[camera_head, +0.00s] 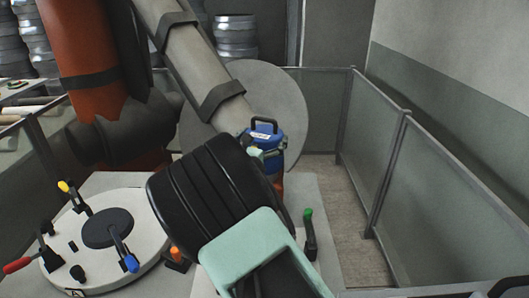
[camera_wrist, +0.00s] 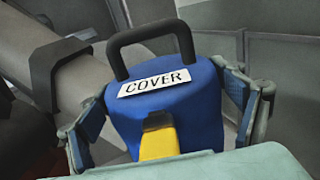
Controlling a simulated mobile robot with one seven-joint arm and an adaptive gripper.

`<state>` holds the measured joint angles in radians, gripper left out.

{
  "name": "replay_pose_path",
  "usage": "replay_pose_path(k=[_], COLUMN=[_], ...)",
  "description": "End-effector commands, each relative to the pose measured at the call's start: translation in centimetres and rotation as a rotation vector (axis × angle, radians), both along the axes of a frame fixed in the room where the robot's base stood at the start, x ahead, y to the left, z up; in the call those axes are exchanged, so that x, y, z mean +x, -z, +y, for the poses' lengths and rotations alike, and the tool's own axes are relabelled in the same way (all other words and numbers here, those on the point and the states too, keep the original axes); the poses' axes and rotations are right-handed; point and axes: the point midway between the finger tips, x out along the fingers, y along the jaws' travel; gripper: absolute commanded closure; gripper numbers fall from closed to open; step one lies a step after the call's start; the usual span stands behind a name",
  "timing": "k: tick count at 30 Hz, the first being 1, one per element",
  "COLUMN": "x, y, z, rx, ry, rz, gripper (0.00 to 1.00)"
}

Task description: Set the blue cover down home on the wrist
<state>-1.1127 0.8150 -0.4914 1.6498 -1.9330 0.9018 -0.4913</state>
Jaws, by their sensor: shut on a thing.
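The blue cover (camera_head: 268,133) has a black handle on top. In the wrist view the cover (camera_wrist: 200,125) fills the middle, with a white label reading "COVER" and a yellow tab on its near side. My gripper (camera_head: 262,155) is shut on the cover; in the wrist view my gripper's (camera_wrist: 165,118) pads press on its left and right sides. A grey tubular arm (camera_head: 195,70) of an orange machine slopes down to just behind the cover. A bit of orange shows under the cover, mostly hidden by my black wrist. Whether the cover touches the wrist beneath cannot be told.
A round white plate (camera_head: 150,225) with coloured toggle clamps lies at the left. A green-tipped lever (camera_head: 309,235) stands right of my arm. Fence panels (camera_head: 440,200) close off the right side. A large grey disc (camera_head: 275,90) stands behind the cover.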

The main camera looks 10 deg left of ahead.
Motion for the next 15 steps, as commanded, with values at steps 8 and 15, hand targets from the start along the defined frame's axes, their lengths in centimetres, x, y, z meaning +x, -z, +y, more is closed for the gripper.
replay_pose_path(k=[8,15], x=[0.0,0.1], y=[2.4,4.3], z=[0.0,0.0], rx=[-0.002,0.001], ry=[0.0,0.0], rz=[-0.003,-0.004], gripper=[0.5,0.5])
